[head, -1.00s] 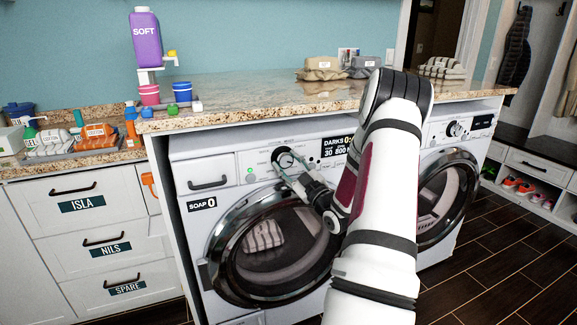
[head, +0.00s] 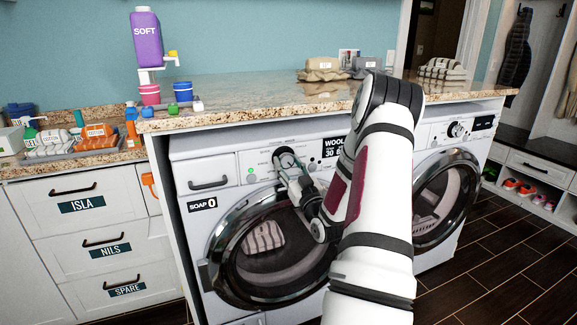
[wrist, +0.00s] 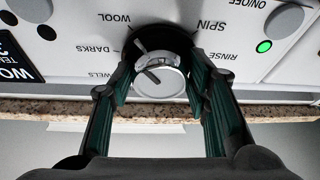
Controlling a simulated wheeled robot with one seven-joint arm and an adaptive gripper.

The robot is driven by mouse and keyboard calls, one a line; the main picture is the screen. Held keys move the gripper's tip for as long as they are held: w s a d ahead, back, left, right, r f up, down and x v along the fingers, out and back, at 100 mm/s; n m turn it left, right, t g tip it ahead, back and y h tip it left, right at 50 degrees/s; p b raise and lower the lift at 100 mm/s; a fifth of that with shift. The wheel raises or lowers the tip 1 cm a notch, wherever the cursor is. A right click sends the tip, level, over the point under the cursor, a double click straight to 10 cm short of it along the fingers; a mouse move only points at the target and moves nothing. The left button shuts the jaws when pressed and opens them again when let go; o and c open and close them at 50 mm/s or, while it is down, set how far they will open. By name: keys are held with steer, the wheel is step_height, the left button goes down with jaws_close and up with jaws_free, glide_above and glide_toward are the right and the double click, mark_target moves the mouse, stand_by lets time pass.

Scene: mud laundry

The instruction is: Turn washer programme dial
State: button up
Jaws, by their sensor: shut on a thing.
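The programme dial (head: 287,160) is a round silver knob on the left washer's (head: 195,155) front panel. In the wrist view the dial (wrist: 160,80) sits between the two green-lined fingers, with a dark pointer line on its face. Labels such as WOOL, DARKS, SPIN and RINSE ring it. My gripper (head: 290,165) is shut on the dial from the front. A striped load shows behind the round door glass.
A granite counter (head: 240,112) runs above the washers, with a purple SOFT bottle (head: 146,40) and cups at its left end. The round washer door (head: 225,245) lies just below my gripper. A second washer (head: 465,150) stands to the right.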

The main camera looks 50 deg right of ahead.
steer(key=shift+w+r, duration=0.1)
steer(key=o, duration=1.2)
steer(key=shift+c, duration=0.2)
steer(key=v, duration=1.2)
